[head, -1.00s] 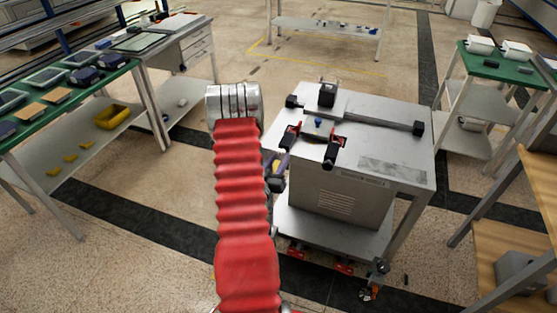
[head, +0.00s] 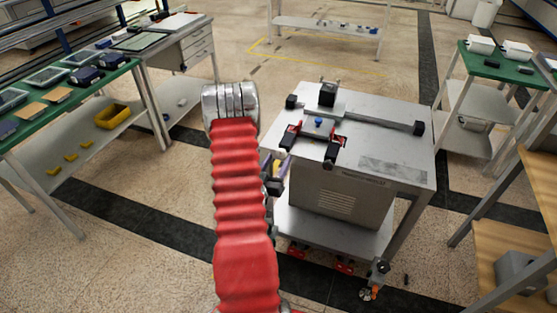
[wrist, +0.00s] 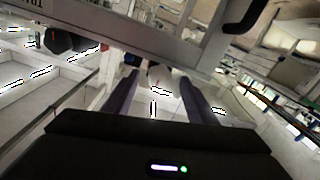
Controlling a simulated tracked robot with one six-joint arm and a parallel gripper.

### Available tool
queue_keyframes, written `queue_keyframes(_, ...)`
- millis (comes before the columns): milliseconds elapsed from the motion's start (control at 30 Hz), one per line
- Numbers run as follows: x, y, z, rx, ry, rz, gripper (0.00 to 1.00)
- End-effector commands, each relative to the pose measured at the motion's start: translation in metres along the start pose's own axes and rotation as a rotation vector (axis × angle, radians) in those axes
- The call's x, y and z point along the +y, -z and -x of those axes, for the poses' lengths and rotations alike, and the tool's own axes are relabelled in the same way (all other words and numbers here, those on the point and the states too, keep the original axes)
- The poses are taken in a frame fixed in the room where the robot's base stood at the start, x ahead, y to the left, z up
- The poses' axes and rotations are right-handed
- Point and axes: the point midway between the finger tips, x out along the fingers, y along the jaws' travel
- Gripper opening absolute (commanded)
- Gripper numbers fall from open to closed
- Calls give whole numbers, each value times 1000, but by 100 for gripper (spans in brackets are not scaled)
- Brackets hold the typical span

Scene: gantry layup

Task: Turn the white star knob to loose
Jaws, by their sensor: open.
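In the wrist view, a pale white knob-like thing (wrist: 158,78) sits between and beyond the tips of my gripper (wrist: 156,86). It looks like the white star knob, with a small red mark, but its lobes and setting are blurred. My gripper's two dark fingers are apart, one on each side of it in the picture. I cannot tell whether they touch it. In the head view my gripper (head: 277,178) is at the near left side of the grey cart (head: 390,120), partly hidden by my red-sleeved arm. The knob cannot be made out there.
Dark round knobs (wrist: 58,41) lie left of the fingers in the wrist view, below a grey rail with a black handle (wrist: 243,18). A green-topped bench (head: 113,72) stands left; floor between is clear.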

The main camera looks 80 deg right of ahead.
Motion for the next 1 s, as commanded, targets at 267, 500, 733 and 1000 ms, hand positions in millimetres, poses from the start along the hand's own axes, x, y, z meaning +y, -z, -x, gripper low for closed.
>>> queue_keyframes(267,-2,-1,47,-2,4,2,52)
queue_keyframes(500,-2,-1,90,-2,4,3,52)
queue_keyframes(733,-1,-1,116,0,3,2,52)
queue_keyframes(1000,0,-1,121,0,0,1,52)
